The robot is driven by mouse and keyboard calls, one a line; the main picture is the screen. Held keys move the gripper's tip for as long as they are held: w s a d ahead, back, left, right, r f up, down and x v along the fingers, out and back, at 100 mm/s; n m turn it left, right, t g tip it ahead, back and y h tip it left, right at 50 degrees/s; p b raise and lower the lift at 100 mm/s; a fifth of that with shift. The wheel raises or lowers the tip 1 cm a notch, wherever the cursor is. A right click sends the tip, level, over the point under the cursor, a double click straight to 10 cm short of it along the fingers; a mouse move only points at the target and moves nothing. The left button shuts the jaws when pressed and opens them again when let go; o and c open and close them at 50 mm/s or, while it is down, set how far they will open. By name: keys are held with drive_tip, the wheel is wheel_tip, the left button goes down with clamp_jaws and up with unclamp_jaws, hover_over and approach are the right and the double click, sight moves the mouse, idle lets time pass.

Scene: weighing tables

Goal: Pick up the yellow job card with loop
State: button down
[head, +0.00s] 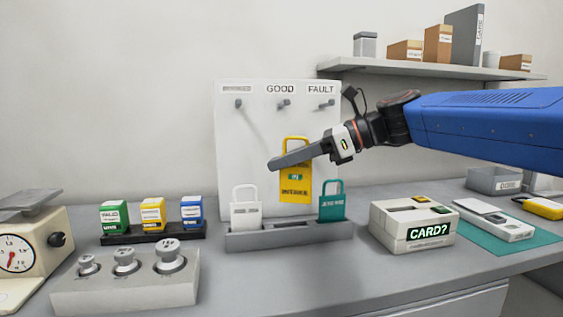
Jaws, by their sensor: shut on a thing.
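The yellow job card with loop (295,190) hangs upright above the grey rack (262,242), its lower edge clear of the rack. It shows in front of the white board, between the white and teal cards. My gripper (276,164) reaches in from the right and is shut on the yellow card near the base of its loop. The finger hides part of the card's upper area. A white card with loop (246,212) and a teal card with loop (332,205) stand in the rack.
The white board (235,130) has several pegs, with GOOD and FAULT labels. A CARD? box (390,222) stands right of the rack. Weights on a grey block (125,290), small coloured blocks (152,214) and a dial scale (22,245) stand left. A shelf (430,70) hangs above.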

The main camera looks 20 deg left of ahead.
drive_tip(key=s+d, duration=0.4)
drive_tip(key=s, duration=0.3)
drive_tip(key=s+d, duration=0.4)
drive_tip(key=s, duration=0.3)
drive_tip(key=shift+d, duration=0.25)
